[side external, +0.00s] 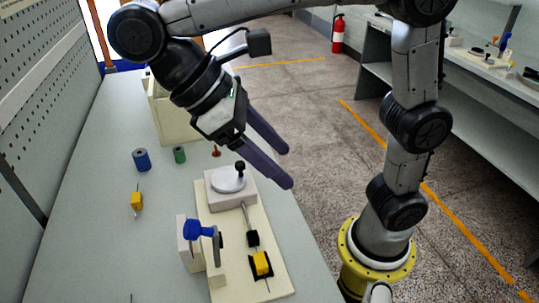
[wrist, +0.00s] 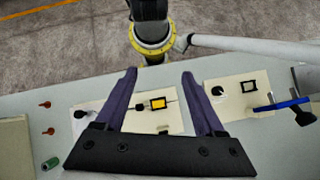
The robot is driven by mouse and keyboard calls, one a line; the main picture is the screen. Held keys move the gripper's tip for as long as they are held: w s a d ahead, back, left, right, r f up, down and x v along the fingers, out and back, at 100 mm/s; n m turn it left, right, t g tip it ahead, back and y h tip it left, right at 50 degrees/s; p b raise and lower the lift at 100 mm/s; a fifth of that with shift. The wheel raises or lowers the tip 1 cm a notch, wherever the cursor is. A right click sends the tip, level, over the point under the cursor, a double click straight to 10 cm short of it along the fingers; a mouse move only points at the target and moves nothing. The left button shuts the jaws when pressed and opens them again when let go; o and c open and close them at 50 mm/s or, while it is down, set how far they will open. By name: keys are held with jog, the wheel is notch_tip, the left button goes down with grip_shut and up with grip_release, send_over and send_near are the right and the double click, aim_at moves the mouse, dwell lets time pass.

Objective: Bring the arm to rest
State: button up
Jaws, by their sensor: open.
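My gripper (side external: 288,168) is open and empty. Its two long purple-grey fingers point down to the right, held in the air above the work boards near the table's right edge. In the wrist view my gripper (wrist: 159,76) shows its fingers spread wide with nothing held between them. Below lies a cream board (side external: 281,282) with a white disc with a black knob (side external: 229,179), a rod, and a yellow block (side external: 261,263) in a black frame. The yellow block also shows in the wrist view (wrist: 158,103), between the fingers. A blue-handled part (side external: 199,229) stands at the board's left.
On the grey table (side external: 85,240) stand a blue spool (side external: 141,160), a green spool (side external: 179,154), a red peg (side external: 215,150) and a yellow piece (side external: 137,200). A cream bin (side external: 171,122) stands behind. A perforated panel (side external: 45,70) borders the left. The table's front left is mostly clear.

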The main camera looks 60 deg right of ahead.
jog(key=s+d+f+m+t+y, duration=0.2)
jog(key=s+d+m+t+y, duration=0.25)
jog(key=d, duration=0.85)
jog(key=w+d+f+m+t, duration=0.1)
jog(key=w+d+f+t, duration=0.1)
jog(key=f+t, duration=0.4)
jog(key=shift+w+d+t, duration=0.25)
jog(key=shift+w+t, duration=0.3)
jog(key=shift+t, duration=0.2)
